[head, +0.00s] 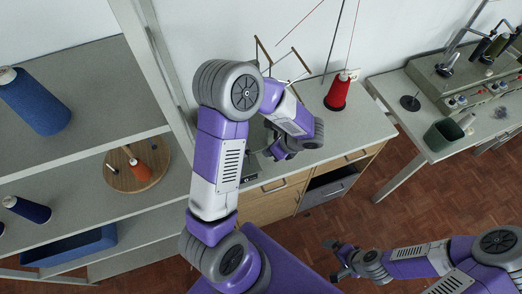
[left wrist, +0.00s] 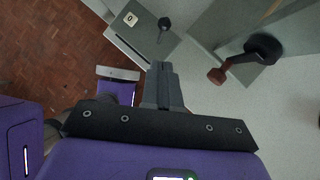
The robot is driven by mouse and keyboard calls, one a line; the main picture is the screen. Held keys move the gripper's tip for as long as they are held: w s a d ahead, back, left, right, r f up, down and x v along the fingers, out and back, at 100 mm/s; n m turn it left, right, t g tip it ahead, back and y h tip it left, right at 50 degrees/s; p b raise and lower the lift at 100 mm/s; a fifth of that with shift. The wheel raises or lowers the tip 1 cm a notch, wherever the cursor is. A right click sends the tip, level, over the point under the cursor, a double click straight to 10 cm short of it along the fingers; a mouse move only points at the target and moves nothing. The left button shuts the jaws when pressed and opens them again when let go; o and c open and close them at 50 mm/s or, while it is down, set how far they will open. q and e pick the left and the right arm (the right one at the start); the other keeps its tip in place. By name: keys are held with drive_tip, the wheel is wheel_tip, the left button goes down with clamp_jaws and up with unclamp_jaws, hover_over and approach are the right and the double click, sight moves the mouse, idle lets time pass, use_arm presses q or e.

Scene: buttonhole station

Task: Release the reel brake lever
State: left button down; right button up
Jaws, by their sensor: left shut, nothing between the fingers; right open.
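In the left wrist view a short dark lever with a reddish-brown knob (left wrist: 216,75) and a thick black round end (left wrist: 264,47) stands to the right of my fingertips. It looks like the brake lever, but I cannot tell its setting. My left gripper (left wrist: 160,68) is shut and empty, apart from the knob. In the head view my left gripper (head: 272,156) is low over the workbench, partly covered by my own arm, and the lever is hidden there. My right gripper (head: 338,260) is open and empty above the floor at the lower right.
The workbench (head: 372,122) carries a red thread cone (head: 337,95) and thin wire guides. A second table (head: 408,130) stands right, beyond clear floor.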

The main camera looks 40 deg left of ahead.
use_arm(q)
drive_tip(key=a+v, duration=0.1)
drive_tip(key=v, duration=0.6)
drive_tip(key=shift+w+r, duration=0.35)
drive_tip(key=shift+r, duration=0.1)
drive_tip(key=shift+f, duration=0.15)
drive_tip(key=s+d+f+n+h+b, duration=0.3)
drive_tip(key=f+n, duration=0.4)
drive_tip(key=f, duration=0.6)
drive_tip(key=s+d+f+n+t+h+b, duration=0.1)
drive_tip(key=s+d+f+n+h+b, duration=0.3)
drive_tip(key=f, duration=0.9)
drive_tip(key=s+d+f+n+t+h+b, duration=0.1)
drive_tip(key=s+d+f+n+h+b, duration=0.2)
drive_tip(key=f+n, duration=0.7)
drive_tip(key=s+d+f+b, duration=0.2)
drive_tip(key=d+f+b, duration=0.2)
drive_tip(key=b, duration=0.1)
drive_tip(key=shift+d+h+b, duration=0.25)
drive_tip(key=shift+h+b, duration=0.05)
drive_tip(key=shift+b, duration=0.05)
